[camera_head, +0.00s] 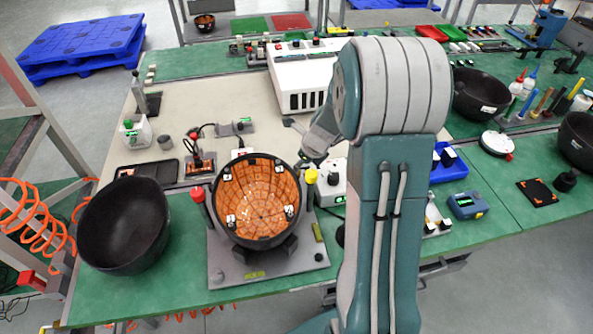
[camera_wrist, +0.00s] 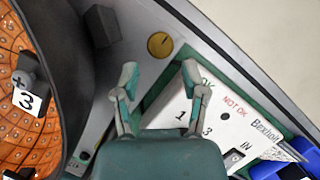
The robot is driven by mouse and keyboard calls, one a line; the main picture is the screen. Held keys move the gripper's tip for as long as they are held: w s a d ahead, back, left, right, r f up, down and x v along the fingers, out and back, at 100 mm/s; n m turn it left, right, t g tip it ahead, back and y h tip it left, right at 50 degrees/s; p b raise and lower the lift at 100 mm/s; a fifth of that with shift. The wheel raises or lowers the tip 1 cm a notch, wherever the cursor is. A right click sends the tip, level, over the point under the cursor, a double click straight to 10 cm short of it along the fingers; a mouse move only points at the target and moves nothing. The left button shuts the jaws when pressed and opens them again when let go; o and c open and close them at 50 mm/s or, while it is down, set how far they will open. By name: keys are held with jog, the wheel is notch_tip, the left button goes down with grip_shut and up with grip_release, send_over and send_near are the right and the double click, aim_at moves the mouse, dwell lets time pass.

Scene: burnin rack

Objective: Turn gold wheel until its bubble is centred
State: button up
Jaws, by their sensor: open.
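The gold wheel (camera_wrist: 160,45) shows in the wrist view as a small round gold disc with a dark mark, on a grey base plate (camera_wrist: 185,18). In the head view the base plate (camera_head: 223,262) carries a black bowl lined with orange tiles (camera_head: 262,198). Yellow-green vials lie on the plate's front (camera_head: 255,275) and right side (camera_head: 318,232); their bubbles are too small to read.
A white box with printed labels (camera_wrist: 205,110) lies close below and right of my fingers. The tiled bowl's dark rim (camera_wrist: 62,70) is close on the left. A red-capped post (camera_head: 198,195) and an empty black bowl (camera_head: 125,225) stand left of the base plate.

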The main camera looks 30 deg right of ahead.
jog(key=shift+x, duration=2.35)
grip_shut()
jog(key=shift+n, duration=0.3)
